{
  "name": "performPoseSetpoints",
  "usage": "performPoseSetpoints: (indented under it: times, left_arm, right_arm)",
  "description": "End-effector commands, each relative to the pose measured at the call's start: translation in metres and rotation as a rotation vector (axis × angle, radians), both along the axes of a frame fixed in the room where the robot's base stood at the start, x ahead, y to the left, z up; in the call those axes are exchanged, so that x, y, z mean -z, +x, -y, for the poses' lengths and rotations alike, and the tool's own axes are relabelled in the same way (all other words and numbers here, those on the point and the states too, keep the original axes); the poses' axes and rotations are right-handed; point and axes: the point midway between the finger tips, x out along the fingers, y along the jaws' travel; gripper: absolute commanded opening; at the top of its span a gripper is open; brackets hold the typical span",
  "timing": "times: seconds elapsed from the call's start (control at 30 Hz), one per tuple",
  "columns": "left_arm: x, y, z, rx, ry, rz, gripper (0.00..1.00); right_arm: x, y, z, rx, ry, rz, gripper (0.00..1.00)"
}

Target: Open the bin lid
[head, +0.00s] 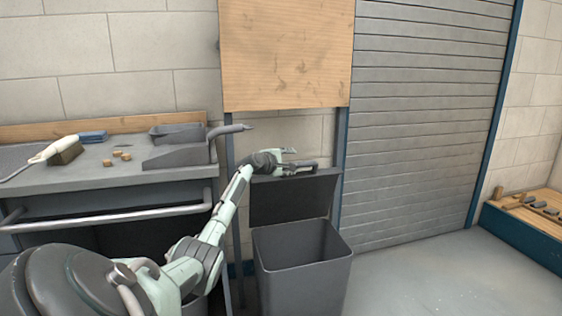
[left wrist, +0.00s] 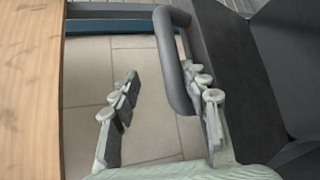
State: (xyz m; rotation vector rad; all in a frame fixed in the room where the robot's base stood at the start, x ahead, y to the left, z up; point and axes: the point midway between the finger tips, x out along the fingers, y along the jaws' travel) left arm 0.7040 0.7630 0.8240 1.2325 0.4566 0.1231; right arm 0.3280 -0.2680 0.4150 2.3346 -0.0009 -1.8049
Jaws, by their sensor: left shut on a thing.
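The dark grey bin (head: 302,262) stands on the floor right of the workbench, its mouth uncovered. Its lid (head: 290,203) is raised and stands roughly upright at the back of the bin. My left gripper (head: 291,161) is at the lid's top edge, shut on the lid handle. In the left wrist view, the curved grey handle (left wrist: 173,55) runs down between the fingers of the left gripper (left wrist: 160,88), close to the right finger. The dark lid (left wrist: 238,78) shows right of it. My right gripper is not in view.
A grey workbench (head: 115,180) with a front rail, a grey tray and small blocks stands at left. A wooden board (head: 286,55) hangs above the bin. A roller shutter (head: 430,110) is behind at right. The floor (head: 440,275) right of the bin is clear.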

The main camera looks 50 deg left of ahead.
Motion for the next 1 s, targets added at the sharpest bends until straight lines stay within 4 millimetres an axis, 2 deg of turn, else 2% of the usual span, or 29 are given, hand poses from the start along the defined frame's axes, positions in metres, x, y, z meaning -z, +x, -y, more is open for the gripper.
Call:
performPoseSetpoints:
  times: [0.03,0.2,0.4,1.0]
  left_arm:
    - [-0.013,-0.010,-0.001,-0.007,0.016,0.014,0.39]
    - [-0.023,-0.035,0.007,-0.009,0.016,0.017,0.39]
    - [-0.027,-0.055,0.016,-0.006,0.010,0.016,0.39]
    - [-0.025,-0.059,0.020,-0.003,0.007,0.012,0.39]
  right_arm:
    - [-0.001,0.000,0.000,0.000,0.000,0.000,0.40]
    - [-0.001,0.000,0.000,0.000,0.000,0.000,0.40]
    - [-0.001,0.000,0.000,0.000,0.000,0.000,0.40]
    - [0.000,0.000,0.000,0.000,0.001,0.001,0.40]
